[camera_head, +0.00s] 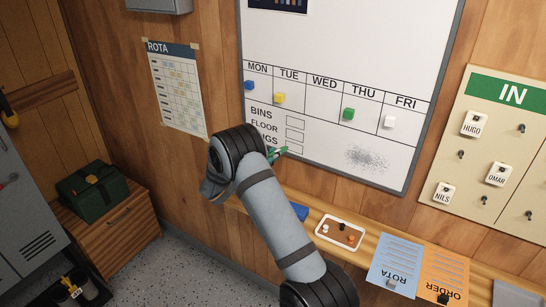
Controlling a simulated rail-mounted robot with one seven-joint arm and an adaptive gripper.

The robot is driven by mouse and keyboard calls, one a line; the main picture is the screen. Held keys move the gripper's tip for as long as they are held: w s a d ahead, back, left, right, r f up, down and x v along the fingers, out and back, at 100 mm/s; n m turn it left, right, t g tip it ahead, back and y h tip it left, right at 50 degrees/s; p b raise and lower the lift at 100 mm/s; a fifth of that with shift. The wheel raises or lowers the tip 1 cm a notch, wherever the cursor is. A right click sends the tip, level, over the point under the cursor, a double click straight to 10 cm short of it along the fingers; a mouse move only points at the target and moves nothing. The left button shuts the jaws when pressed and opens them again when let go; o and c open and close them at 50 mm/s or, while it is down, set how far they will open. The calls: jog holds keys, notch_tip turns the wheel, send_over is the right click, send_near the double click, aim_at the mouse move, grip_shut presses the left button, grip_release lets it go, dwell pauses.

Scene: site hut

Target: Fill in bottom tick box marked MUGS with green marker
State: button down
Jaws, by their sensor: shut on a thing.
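The whiteboard (335,140) hangs on the wood wall. At its lower left are the words BINS, FLOOR and MUGS, each with a tick box. The bottom tick box (295,149), beside MUGS, shows a pale inside; its lower left edge is close to the marker. The first letter of MUGS is hidden behind my wrist. My gripper (272,157) is mostly hidden behind my arm and is shut on the green marker (281,151). The marker points at the bottom box; I cannot tell whether its tip touches the board.
Colored magnets, including a green one (348,114), sit under the weekdays. A grey smudge (366,157) is right of the boxes. A shelf (290,199) below holds a blue object (300,211), a small tray (322,234) and paper sheets. An IN board (490,150) hangs at right.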

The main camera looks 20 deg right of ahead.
jog(key=shift+w+d+b, duration=0.25)
jog(key=shift+d+b, duration=0.1)
jog(key=shift+d, duration=0.1)
jog(key=shift+s, duration=0.1)
jog(key=shift+s+d+f+b, duration=0.1)
jog(key=shift+s+b, duration=0.15)
jog(key=shift+b, duration=0.4)
jog(key=shift+s, duration=0.15)
jog(key=shift+s+d+b, duration=0.1)
jog(key=shift+d+b, duration=0.05)
jog(key=shift+b, duration=0.15)
jog(key=shift+s+d+b, duration=0.2)
jog(key=shift+s+b, duration=0.05)
jog(key=shift+b, duration=0.1)
jog(key=shift+s+d+b, duration=0.3)
jog(key=shift+s+b, duration=0.1)
jog(key=shift+b, duration=0.3)
